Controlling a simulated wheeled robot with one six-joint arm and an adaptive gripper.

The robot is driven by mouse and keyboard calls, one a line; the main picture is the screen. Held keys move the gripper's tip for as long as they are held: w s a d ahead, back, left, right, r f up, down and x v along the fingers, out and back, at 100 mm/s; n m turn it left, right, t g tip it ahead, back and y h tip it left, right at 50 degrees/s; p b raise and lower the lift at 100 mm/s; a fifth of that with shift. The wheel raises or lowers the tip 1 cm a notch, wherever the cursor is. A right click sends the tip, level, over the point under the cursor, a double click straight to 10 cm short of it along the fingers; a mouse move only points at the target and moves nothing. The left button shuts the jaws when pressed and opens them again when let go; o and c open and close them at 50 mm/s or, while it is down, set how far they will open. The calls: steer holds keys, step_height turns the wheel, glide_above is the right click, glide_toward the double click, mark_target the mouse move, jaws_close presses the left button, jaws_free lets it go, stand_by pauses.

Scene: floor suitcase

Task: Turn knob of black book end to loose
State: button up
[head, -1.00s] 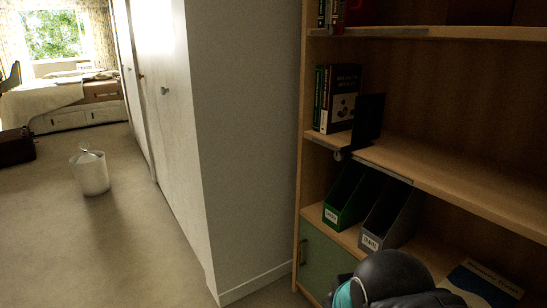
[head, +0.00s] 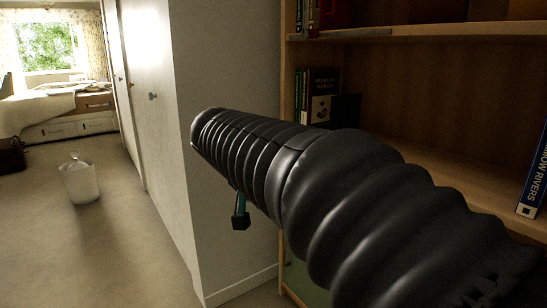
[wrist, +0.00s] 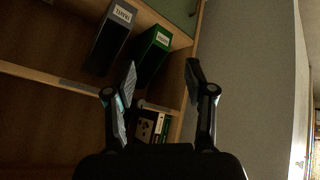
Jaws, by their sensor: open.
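The black book end (head: 347,107) shows only as a dark strip beside the books in the head view. My arm covers its lower part and the knob. In the wrist view I cannot make out the book end or knob clearly. My gripper (wrist: 161,72) is open and empty there, its two fingers spread apart in front of the shelf. In the head view my arm reaches across the shelf toward the left, and the gripper is mostly hidden behind it.
Books (head: 321,90) stand on the middle shelf; they also show in the wrist view (wrist: 151,126). A green file (wrist: 152,55) and a grey file (wrist: 109,36) stand close to the fingers. The white cupboard side (head: 230,75) borders the shelf. A white bin (head: 81,182) stands on open floor.

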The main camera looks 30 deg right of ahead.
steer(key=w+d+r+m+g+h+b, duration=0.2)
steer(key=w+d+r+m+h, duration=0.45)
steer(key=w+d+m, duration=0.5)
steer(key=w+d+f+n, duration=0.1)
steer(key=d+f, duration=0.1)
steer(key=d, duration=0.3)
steer(key=w+d+f+n, duration=0.1)
steer(key=w+d+f, duration=0.1)
steer(key=d, duration=0.4)
steer(key=shift+f, duration=0.25)
steer(key=shift+n, duration=0.25)
jaws_close()
